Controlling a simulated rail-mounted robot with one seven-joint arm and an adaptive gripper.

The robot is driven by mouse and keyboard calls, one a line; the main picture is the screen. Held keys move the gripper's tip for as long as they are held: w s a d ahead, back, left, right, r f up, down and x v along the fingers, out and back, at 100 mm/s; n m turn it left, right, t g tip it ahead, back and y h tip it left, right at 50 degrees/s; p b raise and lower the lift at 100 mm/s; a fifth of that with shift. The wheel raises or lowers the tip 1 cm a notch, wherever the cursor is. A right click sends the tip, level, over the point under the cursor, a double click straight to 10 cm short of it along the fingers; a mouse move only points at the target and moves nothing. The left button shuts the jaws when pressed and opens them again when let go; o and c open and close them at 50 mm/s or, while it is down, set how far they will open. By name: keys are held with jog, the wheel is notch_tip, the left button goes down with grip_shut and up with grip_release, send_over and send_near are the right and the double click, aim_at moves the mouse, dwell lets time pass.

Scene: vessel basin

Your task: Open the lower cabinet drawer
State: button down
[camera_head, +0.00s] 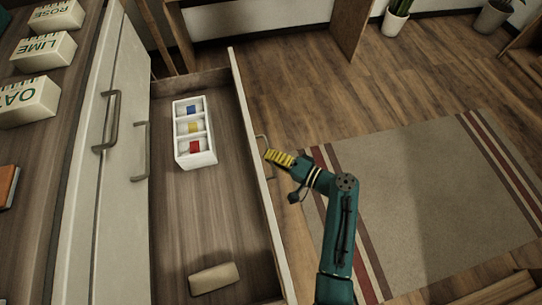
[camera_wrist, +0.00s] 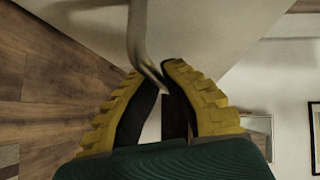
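The lower drawer (camera_head: 233,232) is pulled out of the cabinet, and its wooden inside shows from above in the head view. Its front panel (camera_head: 262,195) stands on the right side with a thin metal handle (camera_head: 260,138) on the outer face. My gripper (camera_head: 268,155), with yellow ridged fingers, is at this handle. In the wrist view the handle (camera_wrist: 138,32) runs down between the tips of my gripper (camera_wrist: 153,72). The fingers are closed around the bar. The exact contact is partly hidden.
A white divided tray (camera_head: 196,160) with blue, yellow and red items lies in the drawer, with a tan block (camera_head: 214,278) near its front. Cabinet fronts with handles (camera_head: 142,150) stand at left, boxes (camera_head: 45,48) above. A striped rug (camera_head: 420,190) covers open floor at right.

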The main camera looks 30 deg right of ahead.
jog(key=c, duration=1.2)
grip_release()
jog(key=shift+d, duration=0.1)
jog(key=shift+o, duration=0.2)
jog(key=v, duration=1.2)
